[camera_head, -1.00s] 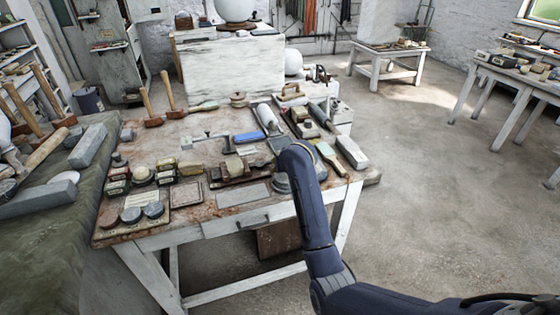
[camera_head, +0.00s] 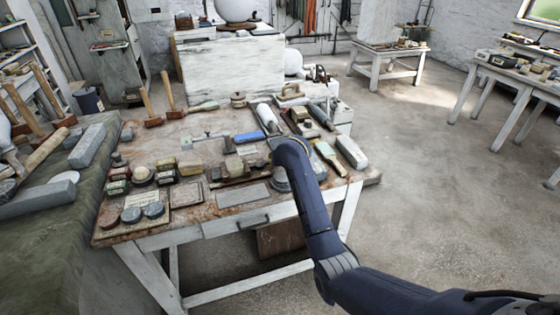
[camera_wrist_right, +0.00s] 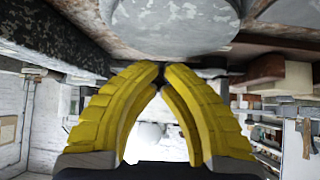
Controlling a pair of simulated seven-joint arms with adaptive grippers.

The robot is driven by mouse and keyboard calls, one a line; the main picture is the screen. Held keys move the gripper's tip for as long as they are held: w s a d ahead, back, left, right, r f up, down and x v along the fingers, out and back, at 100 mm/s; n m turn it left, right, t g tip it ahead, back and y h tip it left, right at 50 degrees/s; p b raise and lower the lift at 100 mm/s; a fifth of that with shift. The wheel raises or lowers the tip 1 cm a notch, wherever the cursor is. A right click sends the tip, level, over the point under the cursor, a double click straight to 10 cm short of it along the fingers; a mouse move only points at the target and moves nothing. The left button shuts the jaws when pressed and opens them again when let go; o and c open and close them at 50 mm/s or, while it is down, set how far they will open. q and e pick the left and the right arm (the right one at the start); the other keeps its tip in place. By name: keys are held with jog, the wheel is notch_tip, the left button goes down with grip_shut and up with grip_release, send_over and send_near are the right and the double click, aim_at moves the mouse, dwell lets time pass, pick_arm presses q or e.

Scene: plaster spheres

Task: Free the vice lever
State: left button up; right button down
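The vice and its lever cannot be made out for certain. My right arm reaches in from the lower right over the front right of the workbench (camera_head: 222,227). It hides its own gripper in the head view. In the right wrist view my right gripper (camera_wrist_right: 162,72) has its yellow ribbed fingers converging, tips together. Nothing is clearly held between them. The workbench underside or surface and a rounded grey piece (camera_wrist_right: 178,22) fill the top of that view. My left gripper is out of view.
The bench is crowded with mallets (camera_head: 170,95), a blue block (camera_head: 249,137), round tins (camera_head: 154,210) and a grey flat plate (camera_head: 243,195). A green-covered table (camera_head: 50,235) stands at the left. The floor (camera_head: 430,190) at the right is open.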

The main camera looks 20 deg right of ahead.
jog(key=shift+w+d+n+y, duration=0.3)
jog(key=shift+w+n+y, duration=0.4)
jog(key=shift+n, duration=0.2)
